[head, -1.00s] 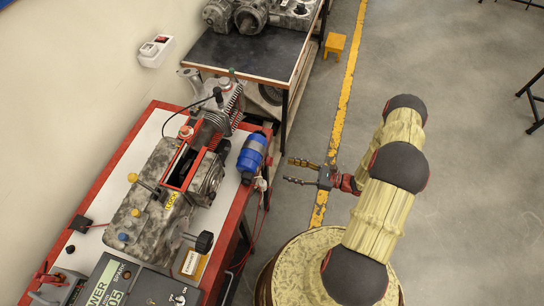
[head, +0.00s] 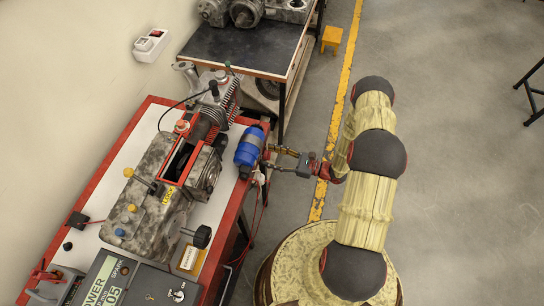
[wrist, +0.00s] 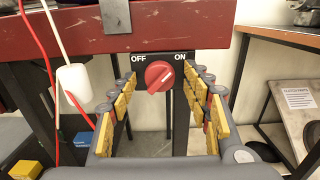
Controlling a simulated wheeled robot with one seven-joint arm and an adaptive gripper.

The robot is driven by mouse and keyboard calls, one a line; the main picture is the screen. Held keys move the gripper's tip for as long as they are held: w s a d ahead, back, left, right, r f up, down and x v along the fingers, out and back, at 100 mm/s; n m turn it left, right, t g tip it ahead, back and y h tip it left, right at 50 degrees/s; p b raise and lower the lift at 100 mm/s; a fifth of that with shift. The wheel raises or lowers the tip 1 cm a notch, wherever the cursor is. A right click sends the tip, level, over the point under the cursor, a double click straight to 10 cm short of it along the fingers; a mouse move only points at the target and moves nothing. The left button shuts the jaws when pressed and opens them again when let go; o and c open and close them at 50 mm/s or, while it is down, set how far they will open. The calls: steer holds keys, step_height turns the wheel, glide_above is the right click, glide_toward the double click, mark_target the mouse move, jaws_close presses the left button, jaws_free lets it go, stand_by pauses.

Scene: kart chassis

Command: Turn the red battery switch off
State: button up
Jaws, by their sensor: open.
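The red battery switch (wrist: 159,76) is a round knob on a dark plate under the red bench edge, in the wrist view. OFF is printed at its upper left and ON at its upper right. The white mark on the knob slants up and right, toward ON. My gripper (wrist: 160,92) is open, its yellow-padded fingers spread left and right of the knob. I cannot tell whether the tips touch it. In the head view my gripper (head: 270,158) is at the bench's right side, beside the blue cylinder. I cannot make out the switch there.
A red-edged bench (head: 229,219) carries an engine (head: 150,200) and a blue cylinder (head: 249,147). In the wrist view, a red cable and a white cord with a white block (wrist: 74,84) hang left of the switch. Open floor (head: 450,190) lies to the right.

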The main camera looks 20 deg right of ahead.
steer(key=shift+c, duration=0.8)
steer(key=c, duration=1)
steer(key=shift+n, duration=0.3)
steer(key=shift+n+b, duration=3.6)
steer(key=shift+n, duration=5)
steer(key=o, duration=1)
